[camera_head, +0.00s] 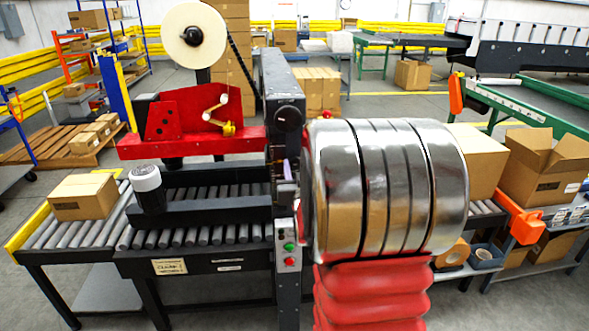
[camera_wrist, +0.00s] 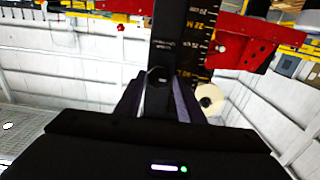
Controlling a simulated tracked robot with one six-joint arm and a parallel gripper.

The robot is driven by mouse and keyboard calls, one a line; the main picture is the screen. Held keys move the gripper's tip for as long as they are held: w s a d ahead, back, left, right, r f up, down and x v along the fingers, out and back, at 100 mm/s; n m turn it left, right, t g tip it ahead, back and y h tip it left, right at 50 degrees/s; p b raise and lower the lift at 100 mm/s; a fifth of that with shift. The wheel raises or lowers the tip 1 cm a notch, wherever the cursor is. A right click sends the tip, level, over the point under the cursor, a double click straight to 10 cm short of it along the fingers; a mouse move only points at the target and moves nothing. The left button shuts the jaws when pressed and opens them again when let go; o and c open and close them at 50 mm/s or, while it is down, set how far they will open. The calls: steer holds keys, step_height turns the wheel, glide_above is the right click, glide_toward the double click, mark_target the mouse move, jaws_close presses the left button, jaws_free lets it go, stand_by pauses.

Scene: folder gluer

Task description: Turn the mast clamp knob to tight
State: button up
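The mast clamp knob (camera_head: 289,116) is a round black knob on the front of the dark upright mast (camera_head: 277,75). In the wrist view the knob (camera_wrist: 158,76) shows dark against the mast, in line with the space between my fingers. My gripper (camera_wrist: 160,88) points at it with its two dark fingers spread, one to each side. I cannot tell whether they touch the knob. A scale with yellow marks (camera_wrist: 196,35) runs along the mast beside it. In the head view my gripper cannot be made out clearly; my silver and red arm covers the area right of the mast.
A red taping unit (camera_head: 180,125) with a tape roll (camera_head: 193,36) stands left of the mast, above a roller conveyor (camera_head: 200,238). A closed carton (camera_head: 84,196) sits on the left rollers. A panel with green and red buttons (camera_head: 289,248) is below the knob. Cartons (camera_head: 545,165) stand right.

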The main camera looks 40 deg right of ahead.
steer(key=c, duration=0.6)
steer(key=shift+a, duration=0.5)
steer(key=shift+c, duration=0.2)
steer(key=shift+d, duration=0.3)
